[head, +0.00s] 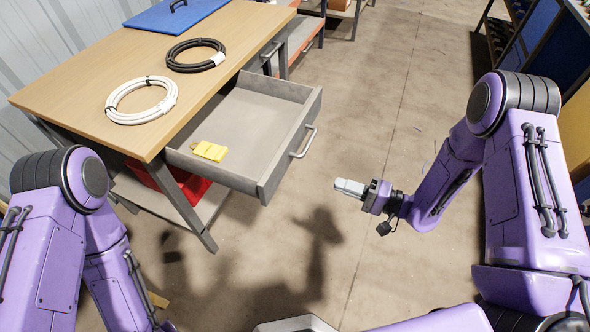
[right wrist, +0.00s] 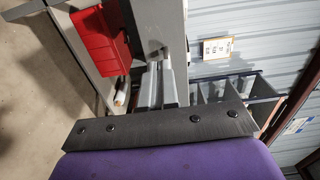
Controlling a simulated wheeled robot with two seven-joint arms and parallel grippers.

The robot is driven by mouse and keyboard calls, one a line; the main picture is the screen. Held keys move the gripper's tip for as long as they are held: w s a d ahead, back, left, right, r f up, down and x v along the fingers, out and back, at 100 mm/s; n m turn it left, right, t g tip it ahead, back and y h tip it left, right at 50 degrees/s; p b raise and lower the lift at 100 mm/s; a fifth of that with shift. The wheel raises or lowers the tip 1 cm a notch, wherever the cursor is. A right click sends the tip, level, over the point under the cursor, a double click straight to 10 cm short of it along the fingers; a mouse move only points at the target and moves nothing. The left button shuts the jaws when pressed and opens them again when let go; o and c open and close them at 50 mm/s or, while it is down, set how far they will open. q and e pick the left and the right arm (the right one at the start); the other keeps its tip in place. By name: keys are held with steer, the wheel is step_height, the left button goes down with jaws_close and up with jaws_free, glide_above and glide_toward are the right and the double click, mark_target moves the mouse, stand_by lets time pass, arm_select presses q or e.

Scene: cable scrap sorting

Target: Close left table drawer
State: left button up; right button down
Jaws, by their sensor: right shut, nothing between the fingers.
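The left table drawer (head: 240,114) is pulled well out from under the wooden table (head: 122,80) in the head view. It is grey, with a bar handle (head: 303,143) on its front and a yellow object (head: 209,151) lying inside. My right gripper (head: 338,185) is shut and empty, to the right of the drawer front and apart from it. Its fingers also show in the right wrist view (right wrist: 160,85). My left arm shows at the left of the head view, but its gripper is not visible.
A white cable coil (head: 112,108) and a black cable coil (head: 178,58) lie on the table, with a blue board (head: 165,14) behind. A red bin (head: 150,176) sits on the shelf below; a red bin also shows in the right wrist view (right wrist: 95,40).

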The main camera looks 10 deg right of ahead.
mark_target(284, 166)
steer(key=p+x, duration=0.1)
steer(key=x, duration=1.2)
steer(key=shift+s+a+p, duration=0.15)
steer(key=shift+a+p, duration=0.1)
steer(key=shift+p, duration=0.1)
steer(key=shift+w+a, duration=0.2)
steer(key=shift+a, duration=0.1)
steer(key=shift+w, duration=0.1)
